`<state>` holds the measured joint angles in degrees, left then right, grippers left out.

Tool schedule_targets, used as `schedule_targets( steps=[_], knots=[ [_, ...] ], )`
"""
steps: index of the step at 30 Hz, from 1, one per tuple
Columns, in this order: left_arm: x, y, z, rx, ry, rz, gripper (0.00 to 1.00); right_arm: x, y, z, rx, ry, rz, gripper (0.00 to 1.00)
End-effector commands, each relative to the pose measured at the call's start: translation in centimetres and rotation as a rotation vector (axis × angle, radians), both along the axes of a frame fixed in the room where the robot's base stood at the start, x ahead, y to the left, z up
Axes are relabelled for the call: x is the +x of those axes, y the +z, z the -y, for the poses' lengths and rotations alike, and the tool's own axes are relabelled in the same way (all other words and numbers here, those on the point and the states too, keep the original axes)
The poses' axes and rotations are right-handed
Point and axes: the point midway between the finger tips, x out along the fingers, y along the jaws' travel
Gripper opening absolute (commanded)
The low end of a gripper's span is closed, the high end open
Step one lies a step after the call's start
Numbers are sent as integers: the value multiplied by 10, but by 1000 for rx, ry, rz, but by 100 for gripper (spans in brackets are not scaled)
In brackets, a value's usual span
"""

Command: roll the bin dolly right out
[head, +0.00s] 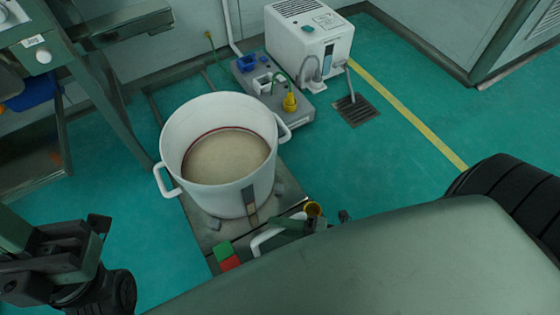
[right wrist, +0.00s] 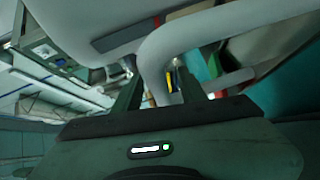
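A large white bin (head: 218,185) with two side handles and beige grains inside stands on a low grey dolly (head: 205,230) in the head view. A white bent tube handle (head: 268,240) shows at the dolly's near end. My right gripper (head: 290,226) is at this handle, partly hidden by my own body. In the right wrist view the white tube (right wrist: 160,60) runs between the two dark fingers, which stand apart; whether they clamp it is unclear. My left gripper (head: 98,232) is at the lower left, away from the bin; its fingers are hard to make out.
A grey unit with a yellow fitting (head: 290,102) and a white machine (head: 310,40) stand behind the bin. A green steel frame (head: 105,100) is close on its left. Green floor with a drain grate (head: 356,110) and yellow line (head: 410,110) lies clear to the right.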

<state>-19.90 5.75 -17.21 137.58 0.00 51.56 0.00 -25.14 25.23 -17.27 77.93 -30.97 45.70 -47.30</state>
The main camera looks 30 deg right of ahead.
Motion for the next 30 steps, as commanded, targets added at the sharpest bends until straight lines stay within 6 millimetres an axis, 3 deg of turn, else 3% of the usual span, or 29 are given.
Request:
schedule_targets(
  steps=[5,18,30],
  knots=[
    [0,4,0,0,0,-1,0,-8,2,8,-2,-1,-3,41],
    [1,16,0,0,0,-4,0,-50,11,55,0,-1,-1,41],
    [1,15,0,0,0,-7,0,-53,11,57,0,-1,0,41]
  ],
)
